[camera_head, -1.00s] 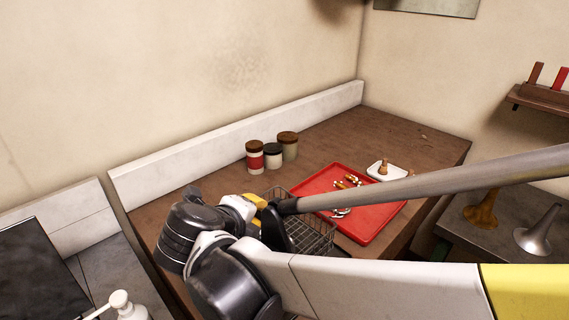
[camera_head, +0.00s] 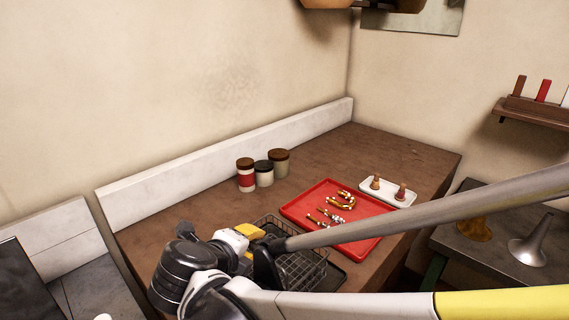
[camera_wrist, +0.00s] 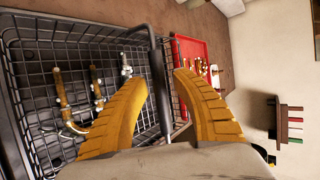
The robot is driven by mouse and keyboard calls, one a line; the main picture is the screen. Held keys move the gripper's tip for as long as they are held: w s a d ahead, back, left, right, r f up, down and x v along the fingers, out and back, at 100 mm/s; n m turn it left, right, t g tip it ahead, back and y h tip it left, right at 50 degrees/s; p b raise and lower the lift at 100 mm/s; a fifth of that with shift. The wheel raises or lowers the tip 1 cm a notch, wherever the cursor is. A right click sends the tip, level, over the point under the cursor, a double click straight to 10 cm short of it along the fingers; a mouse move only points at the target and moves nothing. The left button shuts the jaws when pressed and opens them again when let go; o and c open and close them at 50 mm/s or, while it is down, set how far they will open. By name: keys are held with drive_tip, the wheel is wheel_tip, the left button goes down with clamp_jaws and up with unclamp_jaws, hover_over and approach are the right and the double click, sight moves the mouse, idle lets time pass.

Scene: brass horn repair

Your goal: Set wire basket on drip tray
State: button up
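The wire basket (camera_head: 304,268) is dark mesh and stands on the brown bench, partly hidden by my arm. In the wrist view the basket (camera_wrist: 105,32) holds several brass and silver parts. Its dark handle bar (camera_wrist: 157,85) passes between the two yellow fingers of my gripper (camera_wrist: 161,76). A gap shows between the right finger and the bar, so the fingers look open around it. A dark, flat tray, seemingly the drip tray (camera_head: 337,277), shows at the basket's right edge; the basket appears to be over it. Contact between them is hidden. My gripper (camera_head: 256,240) also shows in the head view.
A red tray (camera_head: 366,246) with brass parts lies just right of the basket. A white dish (camera_head: 407,199) with two small items is beyond it. Three lidded jars (camera_head: 264,174) stand behind, near the white wall ledge (camera_head: 230,164). The bench's far right is clear.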

drive_tip(key=shift+s+r, duration=0.1)
drive_tip(key=shift+r, duration=0.15)
drive_tip(key=p+v, duration=0.3)
drive_tip(key=v, duration=0.8)
drive_tip(key=w+d+r+n+t+y, duration=0.35)
drive_tip(key=w+r+n, duration=0.2)
drive_tip(key=r, duration=0.45)
drive_tip(key=w+d+r+n+t+y, duration=0.3)
drive_tip(key=w+d+r+n+t, duration=0.15)
drive_tip(key=w+r, duration=0.4)
drive_tip(key=s+d+f+n+g+h, duration=0.2)
drive_tip(key=s+d+f+n+g, duration=0.3)
drive_tip(key=d+f, duration=0.6)
drive_tip(key=s+d+f+n+g+h, duration=0.2)
drive_tip(key=s+d+f+n+g, duration=0.4)
drive_tip(key=s+d+f, duration=0.5)
drive_tip(key=s+d+n, duration=0.1)
drive_tip(key=n, duration=0.1)
drive_tip(key=shift+d+f+n+g, duration=0.2)
drive_tip(key=shift+f+n+g, duration=0.1)
drive_tip(key=shift+f+n, duration=0.1)
